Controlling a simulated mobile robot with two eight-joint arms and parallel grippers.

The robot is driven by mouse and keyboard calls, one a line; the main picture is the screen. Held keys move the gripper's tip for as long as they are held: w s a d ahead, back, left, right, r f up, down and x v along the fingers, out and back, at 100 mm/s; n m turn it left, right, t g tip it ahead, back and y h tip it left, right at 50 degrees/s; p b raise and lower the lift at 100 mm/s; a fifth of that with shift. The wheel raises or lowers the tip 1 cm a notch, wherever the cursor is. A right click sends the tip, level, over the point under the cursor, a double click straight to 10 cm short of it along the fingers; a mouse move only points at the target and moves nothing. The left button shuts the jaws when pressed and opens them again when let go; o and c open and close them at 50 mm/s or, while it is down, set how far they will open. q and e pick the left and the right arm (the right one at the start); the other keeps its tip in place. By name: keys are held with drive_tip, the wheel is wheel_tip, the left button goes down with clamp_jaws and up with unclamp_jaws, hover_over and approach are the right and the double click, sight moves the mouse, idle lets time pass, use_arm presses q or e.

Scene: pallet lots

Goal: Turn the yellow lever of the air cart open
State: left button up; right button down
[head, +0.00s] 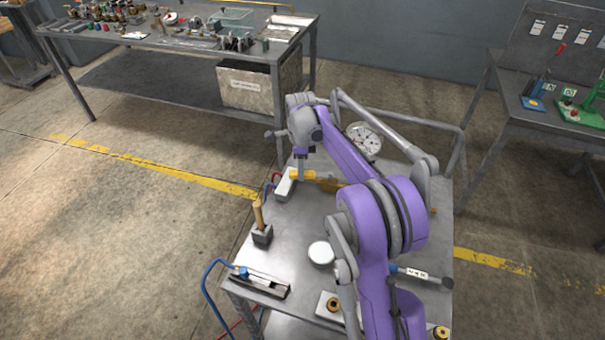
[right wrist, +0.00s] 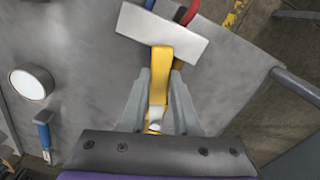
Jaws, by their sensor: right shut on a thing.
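The yellow lever (head: 303,174) is on the air cart (head: 300,220), joined to a pale block (head: 285,185) near the cart's left edge. In the right wrist view the lever (right wrist: 161,60) runs from the pale block (right wrist: 145,27) straight toward my palm, across the block's length. My right gripper (head: 300,177) reaches down over the lever. Its two fingers (right wrist: 159,85) stand on either side of the lever and are shut on it. The arm hides part of the cart top. My left gripper is not in view.
A round gauge (head: 365,138) stands at the back of the cart. A wooden-handled tool (head: 259,222), a white disc (head: 321,253) and a blue-hosed fitting (head: 258,281) lie nearer. Red and blue hoses (right wrist: 187,12) pass behind the block. A rail (right wrist: 297,87) edges the cart.

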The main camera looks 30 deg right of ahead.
drive_tip(key=shift+w+d+m+p, duration=0.15)
drive_tip(key=shift+w+d+m, duration=0.4)
drive_tip(key=shift+m, duration=0.35)
drive_tip(key=shift+w+d+m+p, duration=0.15)
drive_tip(key=shift+w+d+m, duration=0.3)
drive_tip(key=shift+m, duration=0.45)
drive_tip(key=c, duration=0.6)
unclamp_jaws()
drive_tip(key=shift+c, duration=0.2)
drive_tip(key=shift+r, duration=0.1)
wheel_tip(320, 180, up, 11)
drive_tip(key=shift+p, duration=0.4)
